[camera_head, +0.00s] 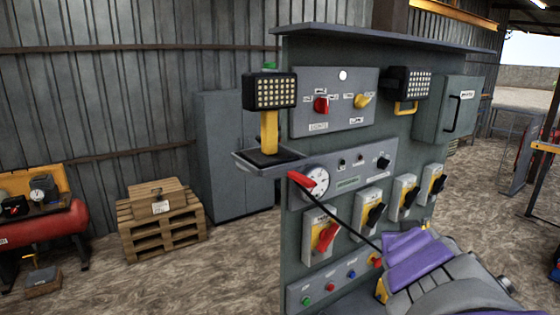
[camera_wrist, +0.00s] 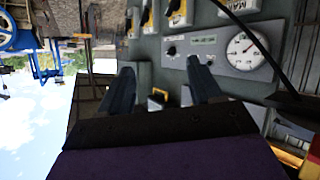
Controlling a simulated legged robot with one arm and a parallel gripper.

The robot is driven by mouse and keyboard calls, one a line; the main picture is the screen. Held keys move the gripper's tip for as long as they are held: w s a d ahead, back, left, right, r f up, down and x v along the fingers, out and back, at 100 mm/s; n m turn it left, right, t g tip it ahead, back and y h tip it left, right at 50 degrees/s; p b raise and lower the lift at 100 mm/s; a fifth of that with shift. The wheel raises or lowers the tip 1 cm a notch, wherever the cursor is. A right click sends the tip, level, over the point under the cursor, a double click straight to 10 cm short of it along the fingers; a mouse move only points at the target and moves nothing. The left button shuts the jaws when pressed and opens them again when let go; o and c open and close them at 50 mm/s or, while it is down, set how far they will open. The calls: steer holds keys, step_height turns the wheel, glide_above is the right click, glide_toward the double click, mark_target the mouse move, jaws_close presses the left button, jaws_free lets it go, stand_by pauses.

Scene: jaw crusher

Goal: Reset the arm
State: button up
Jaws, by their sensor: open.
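My gripper (camera_wrist: 162,78) shows in the wrist view with its two dark fingers spread wide apart and nothing held between them. The wrist picture is turned, with sky at the lower left. The grey control panel (camera_wrist: 225,88) lies beyond the fingers, and a small yellow handle (camera_wrist: 158,98) shows in the gap between them. In the head view my purple and grey arm (camera_head: 420,262) is at the lower right, in front of the control panel (camera_head: 300,255). The fingers cannot be made out in that view.
A shelf (camera_head: 243,161) juts left from the panel, with a yellow-handled lamp (camera_head: 270,92) on it. A second lamp (camera_head: 408,82) is at the upper right. Red and black rotary switches and a dial gauge (camera_head: 316,183) cover the panel. A pallet stack (camera_head: 160,225) stands left; dirt floor between is free.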

steer(key=s+f+g+y+b, duration=0.1)
steer(key=s+f+g+b, duration=0.25)
steer(key=s+f, duration=0.5)
steer(key=s+f+g+b, duration=0.2)
steer(key=s+f+g, duration=0.3)
steer(key=f, duration=0.6)
steer(key=s+a+f+g+y+b, duration=0.1)
steer(key=s+a+f, duration=0.2)
steer(key=s, duration=0.3)
steer(key=s+a+f+n+g+y+b, duration=0.1)
steer(key=s+a+f+g, duration=0.1)
steer(key=s, duration=0.4)
steer(key=s+a+f+n+g+y+b, duration=0.1)
steer(key=s+a+f+g, duration=0.1)
steer(key=s+a+f, duration=0.3)
steer(key=shift+s+f+y+b, duration=0.2)
steer(key=shift+s+y+b, duration=0.2)
steer(key=shift+s, duration=0.05)
steer(key=shift+d, duration=0.1)
